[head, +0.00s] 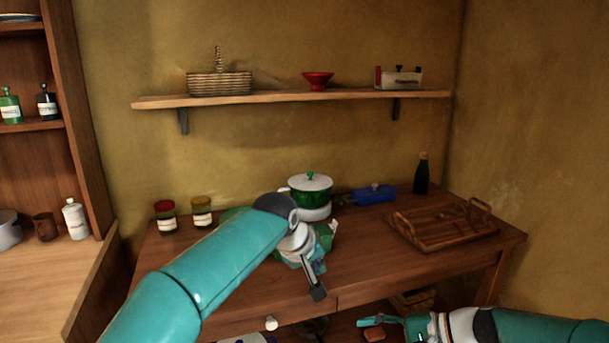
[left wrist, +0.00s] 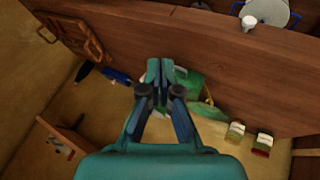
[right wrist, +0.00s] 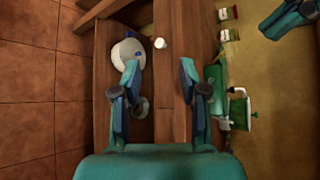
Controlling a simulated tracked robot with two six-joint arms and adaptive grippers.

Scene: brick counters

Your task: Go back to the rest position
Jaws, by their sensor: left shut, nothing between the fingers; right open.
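My left arm reaches in from the left over the wooden counter in the head view. Its gripper (head: 318,283) is in front of the green pot (head: 310,197). In the left wrist view the left fingers (left wrist: 160,72) are closed together with nothing between them. My right gripper (head: 372,321) is low at the bottom right of the head view, by the counter's front edge. In the right wrist view its fingers (right wrist: 160,75) are wide apart and empty.
The counter (head: 365,258) bears two jars (head: 201,212), a blue object (head: 373,194), a dark bottle (head: 422,175) and a wooden tray (head: 446,238). Above is a wall shelf (head: 285,99) with a basket (head: 219,82) and a red bowl (head: 318,80). Pans sit below the counter.

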